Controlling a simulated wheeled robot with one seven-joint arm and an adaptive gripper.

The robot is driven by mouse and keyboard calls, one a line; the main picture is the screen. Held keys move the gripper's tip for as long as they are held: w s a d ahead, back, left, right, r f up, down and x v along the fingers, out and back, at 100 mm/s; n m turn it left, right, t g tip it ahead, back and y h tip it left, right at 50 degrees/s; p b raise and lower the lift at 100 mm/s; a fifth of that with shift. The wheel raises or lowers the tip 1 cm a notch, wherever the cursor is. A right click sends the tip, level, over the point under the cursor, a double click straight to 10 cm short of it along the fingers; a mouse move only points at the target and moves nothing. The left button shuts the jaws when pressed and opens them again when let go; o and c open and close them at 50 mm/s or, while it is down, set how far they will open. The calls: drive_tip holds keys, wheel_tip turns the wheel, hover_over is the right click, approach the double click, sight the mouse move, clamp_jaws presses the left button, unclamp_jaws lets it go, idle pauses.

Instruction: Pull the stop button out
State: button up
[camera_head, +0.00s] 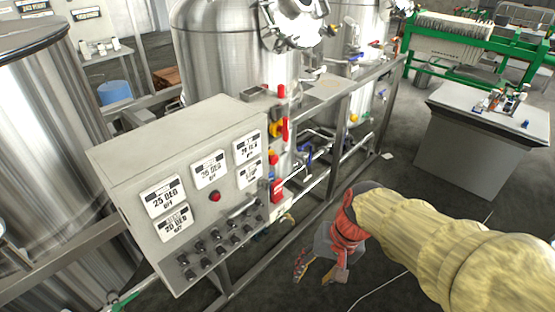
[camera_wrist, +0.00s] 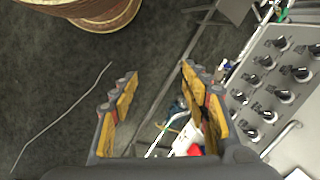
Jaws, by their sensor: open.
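A round red button (camera_head: 215,197) sits on the front of the grey control box (camera_head: 130,180), between white display panels. Which red part is the stop button is not certain. A red and white part (camera_head: 277,190) is on the box's right side, below an orange and red knob (camera_head: 273,158). My gripper (camera_head: 314,279) is open and empty, pointing down over the floor to the right of the box, apart from it. In the wrist view my gripper (camera_wrist: 159,74) shows two yellow-padded fingers spread apart. A red and white part (camera_wrist: 195,150) shows low, partly hidden by the right finger.
Rows of black knobs (camera_head: 215,248) line the box's lower front and also show in the wrist view (camera_wrist: 265,112). Steel tanks (camera_head: 225,50) and frame rails (camera_head: 340,125) stand behind. A grey table (camera_head: 475,130) is at right.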

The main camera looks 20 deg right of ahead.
drive_tip(key=w+a+f+m+y, duration=0.3)
drive_tip(key=w+a+m+y, duration=0.15)
drive_tip(key=w+m, duration=0.25)
drive_tip(key=m+t+y, duration=0.2)
drive_tip(key=m+t, duration=1.2)
drive_tip(key=m, duration=0.4)
approach(276, 160)
drive_tip(key=x, duration=0.9)
drive_tip(key=shift+w+f+b, duration=0.1)
drive_tip(key=shift+b, duration=0.25)
drive_tip(key=shift+c, duration=1.2)
clamp_jaws()
